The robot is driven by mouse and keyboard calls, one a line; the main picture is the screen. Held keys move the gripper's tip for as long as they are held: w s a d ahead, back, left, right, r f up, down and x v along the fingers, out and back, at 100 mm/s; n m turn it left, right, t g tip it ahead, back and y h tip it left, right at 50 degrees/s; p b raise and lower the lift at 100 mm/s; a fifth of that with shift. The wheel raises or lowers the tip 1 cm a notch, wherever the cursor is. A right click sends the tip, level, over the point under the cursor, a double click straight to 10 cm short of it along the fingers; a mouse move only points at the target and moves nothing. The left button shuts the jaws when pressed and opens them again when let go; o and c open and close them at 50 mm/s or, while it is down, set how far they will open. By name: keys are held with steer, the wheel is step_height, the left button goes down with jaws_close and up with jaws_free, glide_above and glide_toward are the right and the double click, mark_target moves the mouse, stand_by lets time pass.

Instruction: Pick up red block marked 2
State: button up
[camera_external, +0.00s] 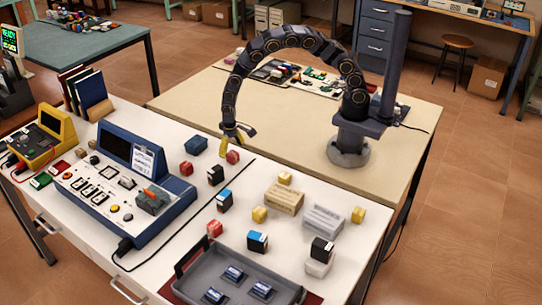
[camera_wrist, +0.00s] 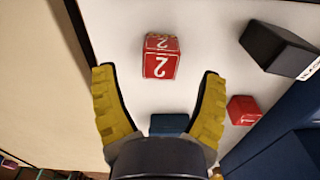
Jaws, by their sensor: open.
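The red block marked 2 (camera_wrist: 160,62) lies on the white tabletop in the wrist view, with a white "2" on two visible faces. It sits between and slightly beyond the tips of my gripper (camera_wrist: 157,76), apart from both fingers. My gripper's yellow fingers are spread wide and hold nothing. In the external view, my gripper (camera_external: 239,133) hangs just above and behind a red block (camera_external: 233,157) near the table's back edge; its marking is too small to read there.
A blue block (camera_wrist: 169,124), a black block (camera_wrist: 278,48) and another red block (camera_wrist: 243,110) lie near. A blue control console (camera_external: 127,180) stands left, and a grey tray (camera_external: 207,268) in front. Wooden blocks and yellow cubes lie to the right.

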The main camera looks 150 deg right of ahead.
mark_target(232, 153)
step_height(232, 153, down, 4)
steer(key=shift+a+f, duration=0.1)
steer(key=c, duration=1.2)
